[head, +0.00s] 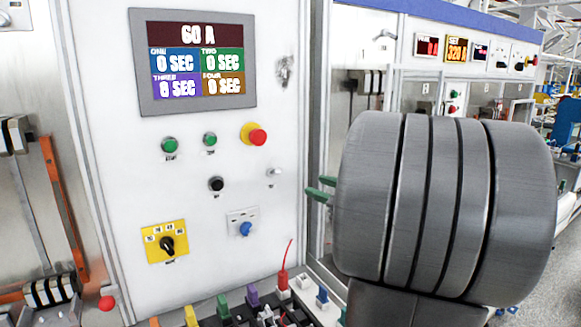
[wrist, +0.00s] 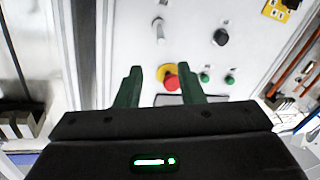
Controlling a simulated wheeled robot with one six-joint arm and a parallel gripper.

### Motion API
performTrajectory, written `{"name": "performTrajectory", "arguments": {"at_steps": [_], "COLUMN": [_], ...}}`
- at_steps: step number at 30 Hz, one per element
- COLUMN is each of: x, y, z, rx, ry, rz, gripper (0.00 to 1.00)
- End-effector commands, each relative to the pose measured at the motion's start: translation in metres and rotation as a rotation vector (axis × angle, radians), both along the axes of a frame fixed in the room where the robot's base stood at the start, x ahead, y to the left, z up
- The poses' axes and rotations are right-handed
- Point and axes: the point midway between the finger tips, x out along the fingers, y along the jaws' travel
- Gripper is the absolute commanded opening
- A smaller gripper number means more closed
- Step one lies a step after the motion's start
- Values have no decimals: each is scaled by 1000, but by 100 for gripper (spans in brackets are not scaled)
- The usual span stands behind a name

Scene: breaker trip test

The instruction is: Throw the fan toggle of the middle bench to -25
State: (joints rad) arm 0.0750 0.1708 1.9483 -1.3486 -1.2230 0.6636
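The small silver toggle (head: 274,173) sits on the right side of the white bench panel, below the red mushroom button. In the wrist view, which is turned over, the toggle (wrist: 158,30) stands out from the panel ahead of my fingertips. Its label is too small to read. My gripper (head: 320,190) is to the right of the toggle, with green fingers apart. In the wrist view my gripper (wrist: 158,72) is open and empty, and the toggle lies beyond the gap between the fingers, touching neither.
The red mushroom button (head: 257,137), black knob (head: 216,184), green buttons (head: 170,145) and blue-handled switch (head: 245,228) surround the toggle. A yellow selector plate (head: 166,242) is lower left. The display (head: 194,62) reads 60 A. Coloured plugs (head: 252,295) stand below. A frame post (head: 316,110) borders the panel's right side.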

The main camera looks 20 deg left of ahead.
Motion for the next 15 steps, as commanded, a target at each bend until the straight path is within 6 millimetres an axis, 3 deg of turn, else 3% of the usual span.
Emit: {"name": "performTrajectory", "arguments": {"at_steps": [5,15], "x": [6,32], "y": [14,63], "z": [0,1], "rx": [1,0], "ry": [0,1], "rz": [7,6], "gripper": [35,35]}}
